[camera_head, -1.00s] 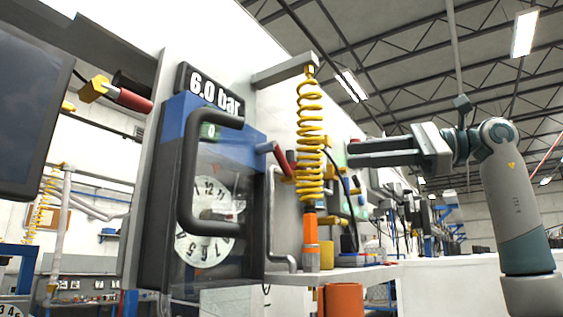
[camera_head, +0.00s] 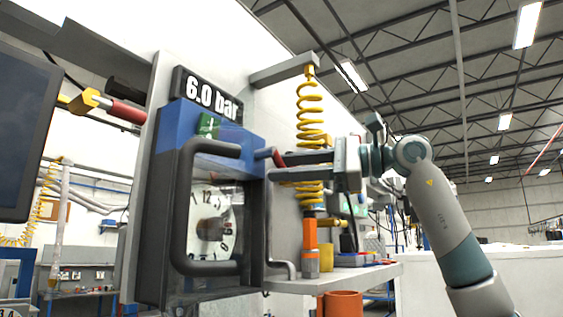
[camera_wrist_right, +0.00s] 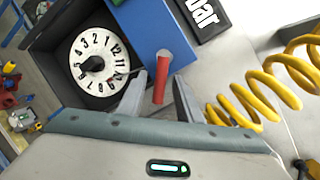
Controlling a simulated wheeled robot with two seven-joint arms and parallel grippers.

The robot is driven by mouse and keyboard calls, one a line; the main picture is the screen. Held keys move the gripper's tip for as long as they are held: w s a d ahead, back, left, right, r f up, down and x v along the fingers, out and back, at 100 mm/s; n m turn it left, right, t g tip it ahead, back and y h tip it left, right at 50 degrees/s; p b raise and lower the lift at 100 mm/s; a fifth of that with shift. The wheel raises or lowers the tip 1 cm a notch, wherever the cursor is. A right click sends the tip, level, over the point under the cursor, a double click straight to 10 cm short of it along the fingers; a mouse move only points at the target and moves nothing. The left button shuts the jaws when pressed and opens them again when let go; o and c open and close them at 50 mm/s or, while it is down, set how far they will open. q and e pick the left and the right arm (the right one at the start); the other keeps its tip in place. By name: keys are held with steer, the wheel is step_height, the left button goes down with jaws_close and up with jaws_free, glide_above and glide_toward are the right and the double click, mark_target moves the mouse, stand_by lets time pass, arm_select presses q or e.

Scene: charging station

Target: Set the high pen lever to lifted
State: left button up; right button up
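The pen lever has a red handle and sticks out from the right side of a blue and dark grey dial box (camera_head: 245,140). In the head view the red handle (camera_head: 278,158) is partly covered by my right gripper (camera_head: 275,166). In the right wrist view the red handle (camera_wrist_right: 160,82) stands between the two fingertips of my right gripper (camera_wrist_right: 158,92). The fingers are apart, with a gap visible on each side of the handle. Whether either finger touches it, I cannot tell. My left gripper is in neither view.
A yellow coiled hose (camera_head: 310,110) hangs right behind my right gripper. The box's front has a dark pull handle (camera_head: 185,205) and a white dial (camera_head: 210,220). A second red handle (camera_head: 128,112) is on the left. A shelf (camera_head: 340,277) with an orange tool (camera_head: 310,240) lies below.

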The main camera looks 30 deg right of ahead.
steer(key=shift+w+a, duration=0.4)
steer(key=shift+w, duration=0.1)
steer(key=shift+c, duration=0.6)
jaws_close()
